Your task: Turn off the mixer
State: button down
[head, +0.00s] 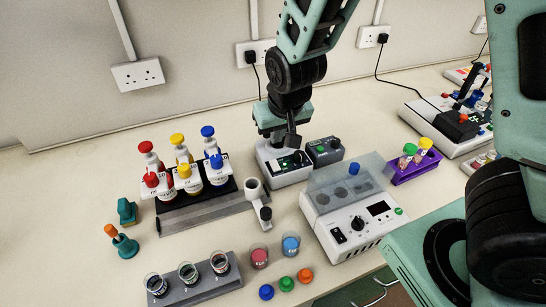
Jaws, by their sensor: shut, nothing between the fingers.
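A small white device (283,176) with a dark top and small lit green marks stands at the middle back of the bench; it looks like the mixer, but I cannot read a label. My gripper (292,143) points down just over its top, with its fingers together and empty. The fingers and wrist hide part of the device's top. I cannot tell whether the fingertips touch it. A dark box (325,151) with a green button stands right beside it.
A white machine (352,238) with a clear lid, knob and display stands front right. A rack of colour-capped bottles (190,190) is left. A purple tube rack (415,169) is right. Beakers (260,257) and coloured caps (287,284) lie in front. Bare bench is at far left.

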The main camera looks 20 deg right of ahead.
jog(key=p, duration=0.1)
send_near(274, 168)
jog(key=w+f, duration=0.4)
jog(key=shift+d+f, duration=0.1)
jog(key=shift+f, duration=0.2)
jog(key=shift+w+f, duration=0.15)
jog(key=shift+f, duration=0.6)
jog(key=shift+f, duration=0.2)
jog(key=shift+s+f, duration=0.1)
jog(key=shift+s, duration=0.8)
